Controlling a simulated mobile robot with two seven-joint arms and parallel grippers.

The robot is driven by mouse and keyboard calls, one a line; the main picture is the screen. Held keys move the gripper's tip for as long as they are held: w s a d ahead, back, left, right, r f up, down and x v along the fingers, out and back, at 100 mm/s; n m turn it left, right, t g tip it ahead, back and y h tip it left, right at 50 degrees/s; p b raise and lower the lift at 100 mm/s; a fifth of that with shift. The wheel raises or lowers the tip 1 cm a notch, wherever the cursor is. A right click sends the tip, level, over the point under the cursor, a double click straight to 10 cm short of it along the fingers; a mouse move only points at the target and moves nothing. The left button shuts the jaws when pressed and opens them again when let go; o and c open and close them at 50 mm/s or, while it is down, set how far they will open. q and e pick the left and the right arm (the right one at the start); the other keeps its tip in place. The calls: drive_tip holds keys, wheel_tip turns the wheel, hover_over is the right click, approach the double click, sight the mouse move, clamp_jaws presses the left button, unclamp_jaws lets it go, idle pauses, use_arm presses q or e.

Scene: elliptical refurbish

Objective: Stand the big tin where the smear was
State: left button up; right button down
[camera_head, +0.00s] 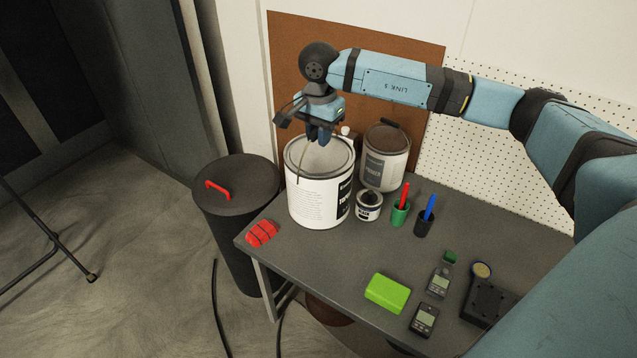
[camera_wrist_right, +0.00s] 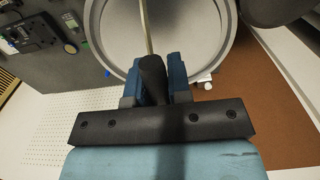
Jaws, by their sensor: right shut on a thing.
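The big tin (camera_head: 318,200) is white with a black label and a grey top, at the back left of the table. It looks upright; I cannot tell whether its base touches the table. My right gripper (camera_head: 320,137) is above its top, shut on the tin's raised wire handle. In the right wrist view, the dark handle grip sits between the blue fingers (camera_wrist_right: 153,85), with the tin's round rim (camera_wrist_right: 231,35) beyond. No smear shows. My left gripper is out of view.
A green sponge (camera_head: 388,292) and meters (camera_head: 424,320) lie in front.

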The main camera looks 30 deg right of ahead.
drive_tip(key=shift+w+f+p, duration=0.15)
drive_tip(key=shift+f+p, duration=1.25)
drive_tip(key=shift+f, duration=6)
drive_tip(key=shift+f+p, duration=0.4)
drive_tip(key=shift+f, duration=1.6)
drive_tip(key=c, duration=1.3)
unclamp_jaws()
drive_tip(key=shift+s+f, duration=0.2)
drive_tip(key=shift+o, duration=1.1)
drive_tip(key=shift+r, duration=0.1)
